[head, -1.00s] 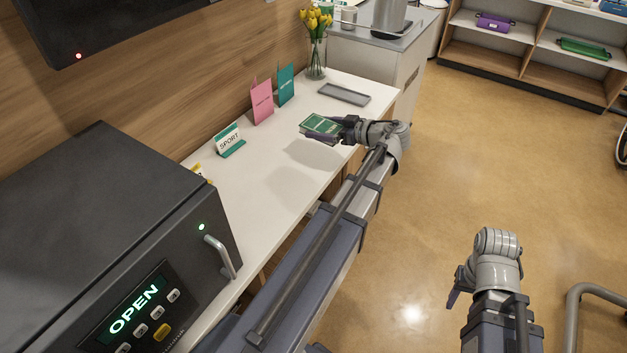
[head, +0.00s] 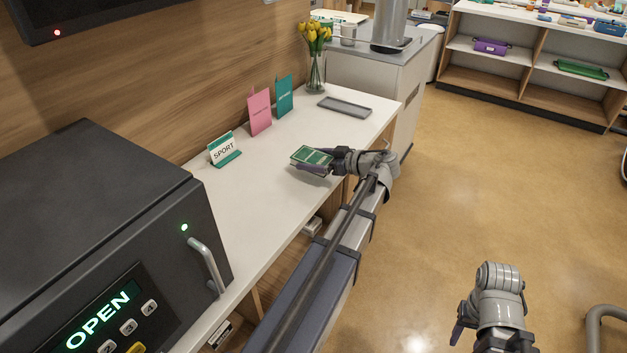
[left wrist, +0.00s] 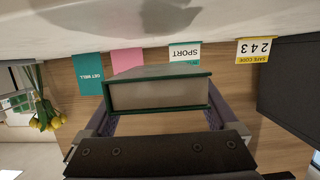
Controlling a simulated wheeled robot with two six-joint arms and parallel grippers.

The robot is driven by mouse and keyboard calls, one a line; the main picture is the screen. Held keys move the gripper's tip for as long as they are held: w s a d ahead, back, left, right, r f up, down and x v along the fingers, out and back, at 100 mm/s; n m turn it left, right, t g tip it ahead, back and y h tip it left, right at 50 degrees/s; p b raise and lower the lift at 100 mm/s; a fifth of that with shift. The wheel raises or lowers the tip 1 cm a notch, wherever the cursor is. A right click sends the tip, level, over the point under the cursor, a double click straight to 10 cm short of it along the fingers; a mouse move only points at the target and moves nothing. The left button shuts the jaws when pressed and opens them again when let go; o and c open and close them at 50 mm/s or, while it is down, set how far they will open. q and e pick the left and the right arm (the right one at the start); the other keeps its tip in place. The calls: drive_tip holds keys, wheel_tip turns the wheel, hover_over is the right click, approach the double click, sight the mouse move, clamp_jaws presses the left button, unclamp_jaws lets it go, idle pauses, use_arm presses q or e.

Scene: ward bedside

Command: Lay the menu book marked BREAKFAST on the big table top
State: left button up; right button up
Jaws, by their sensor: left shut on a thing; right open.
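A green book (head: 309,155) with pale print on its cover lies flat in my left gripper (head: 322,162). The print is too small to read in the head view. In the left wrist view the green-edged book (left wrist: 158,95) shows its pale page edges between my two fingers. The book is over the front part of the long white table top (head: 262,178), very low above it or touching; I cannot tell which. My right gripper (head: 462,322) is open and empty, over the floor at the lower right, away from the table.
A SPORT sign (head: 224,150), a pink card (head: 259,111) and a teal card (head: 284,95) stand along the wall. A grey tray (head: 344,107) and a vase of yellow tulips (head: 316,70) are at the far end. The table's middle is clear.

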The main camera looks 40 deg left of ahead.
sight(314, 176)
use_arm(q)
drive_tip(key=shift+f, duration=0.2)
wheel_tip(314, 176, down, 4)
drive_tip(key=b, duration=0.3)
drive_tip(key=shift+b, duration=0.4)
drive_tip(key=shift+r, duration=0.15)
drive_tip(key=o, duration=1.2)
